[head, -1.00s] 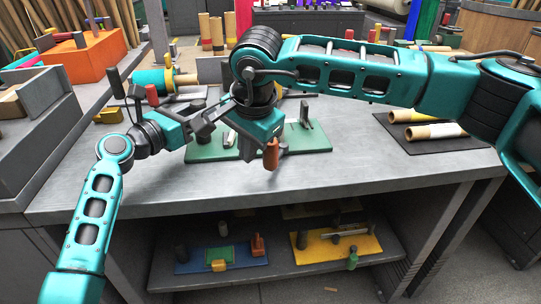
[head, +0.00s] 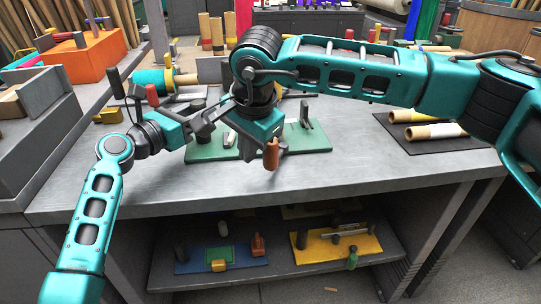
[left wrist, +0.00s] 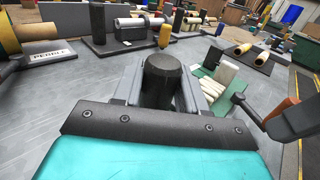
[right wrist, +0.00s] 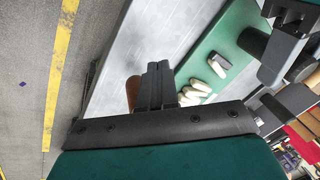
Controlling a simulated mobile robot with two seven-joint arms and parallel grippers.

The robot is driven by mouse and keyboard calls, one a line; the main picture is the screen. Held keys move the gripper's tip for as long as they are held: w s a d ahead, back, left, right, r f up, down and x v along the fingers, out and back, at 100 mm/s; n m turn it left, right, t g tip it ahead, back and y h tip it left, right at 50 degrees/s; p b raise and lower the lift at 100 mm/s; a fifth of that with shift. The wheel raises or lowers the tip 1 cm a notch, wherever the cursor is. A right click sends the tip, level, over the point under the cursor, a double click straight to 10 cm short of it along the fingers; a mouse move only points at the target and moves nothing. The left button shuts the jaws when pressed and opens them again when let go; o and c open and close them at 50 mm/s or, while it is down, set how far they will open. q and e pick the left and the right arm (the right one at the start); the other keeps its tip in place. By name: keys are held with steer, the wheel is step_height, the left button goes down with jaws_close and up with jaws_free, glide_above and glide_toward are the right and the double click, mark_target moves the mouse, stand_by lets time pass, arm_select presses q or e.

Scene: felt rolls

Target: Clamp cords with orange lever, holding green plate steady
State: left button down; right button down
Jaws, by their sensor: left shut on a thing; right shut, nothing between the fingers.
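The green plate (head: 310,142) lies on the grey bench, partly hidden behind my arms. It carries pale cords, seen in the right wrist view (right wrist: 196,95) and left wrist view (left wrist: 213,87). My left gripper (head: 212,120) is shut on a black post (left wrist: 161,80) at the plate; the post also shows in the right wrist view (right wrist: 253,41). The orange lever (head: 271,154) sticks out at the plate's near side. My right gripper (right wrist: 156,70) is shut and empty, its fingers beside the lever (right wrist: 133,92). I cannot tell whether they touch it.
A dark mat (head: 440,141) with tan rolls lies at the bench's right. The bench front is clear. Blue (head: 193,262) and yellow (head: 370,246) plates sit on the shelf below.

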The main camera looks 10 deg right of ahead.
arm_select(q)
steer(key=shift+f, duration=0.3)
arm_select(e)
steer(key=shift+s+d, duration=0.15)
steer(key=shift+d, duration=4.35)
steer(key=shift+a, duration=0.15)
steer(key=shift+r, duration=0.15)
step_height(320, 180, up, 7)
steer(key=a, duration=0.1)
